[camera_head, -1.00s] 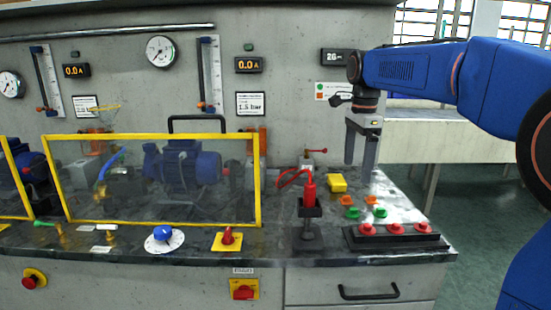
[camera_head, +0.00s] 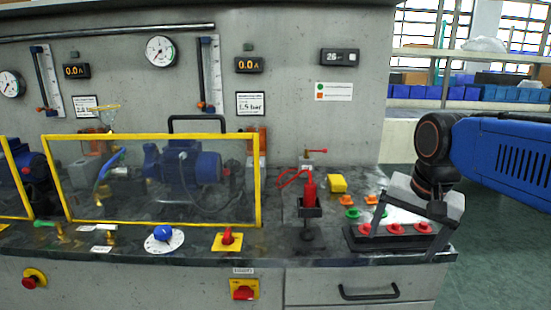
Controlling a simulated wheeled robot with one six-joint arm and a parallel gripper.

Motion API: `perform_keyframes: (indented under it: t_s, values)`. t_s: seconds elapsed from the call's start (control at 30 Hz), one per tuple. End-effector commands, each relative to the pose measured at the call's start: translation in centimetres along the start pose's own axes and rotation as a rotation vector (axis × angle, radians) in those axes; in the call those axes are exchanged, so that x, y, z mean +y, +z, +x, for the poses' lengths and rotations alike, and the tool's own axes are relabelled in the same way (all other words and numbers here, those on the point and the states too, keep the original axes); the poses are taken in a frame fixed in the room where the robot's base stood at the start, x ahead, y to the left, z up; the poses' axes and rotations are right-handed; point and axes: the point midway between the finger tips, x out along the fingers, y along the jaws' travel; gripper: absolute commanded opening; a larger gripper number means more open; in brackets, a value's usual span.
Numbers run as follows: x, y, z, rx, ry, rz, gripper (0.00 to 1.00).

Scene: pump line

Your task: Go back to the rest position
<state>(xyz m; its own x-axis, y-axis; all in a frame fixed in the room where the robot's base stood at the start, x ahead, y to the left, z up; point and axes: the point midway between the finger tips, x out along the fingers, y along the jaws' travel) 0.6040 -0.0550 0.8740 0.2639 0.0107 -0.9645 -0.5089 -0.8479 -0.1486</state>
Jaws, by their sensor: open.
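My gripper (camera_head: 412,236) is at the right of the head view, at the end of my blue arm. In the picture the fingers overlap the black block with red buttons (camera_head: 395,240) at the right front corner of the bench. I cannot tell how far the fingertips are from that block. Part of the block and of the bench top behind it is hidden by the gripper.
A red tool in a black stand (camera_head: 308,208), a yellow block (camera_head: 337,183) and several green and orange pieces lie left of my gripper. A yellow-framed clear guard (camera_head: 258,190) covers the pump. Open floor (camera_head: 490,222) lies right of the bench.

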Motion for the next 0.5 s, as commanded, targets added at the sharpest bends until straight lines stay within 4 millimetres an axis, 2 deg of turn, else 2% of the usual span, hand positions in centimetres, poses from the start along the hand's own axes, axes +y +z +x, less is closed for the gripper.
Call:
perform_keyframes:
  t_s: [0.03,0.3,0.5]
  values:
    - [1.2,1.4,0.6,0.014,-0.007,-0.053,0.88]
    - [6.0,7.5,4.7,0.093,-0.03,-0.362,0.88]
    - [8.2,10.3,7.1,0.134,-0.031,-0.516,0.88]
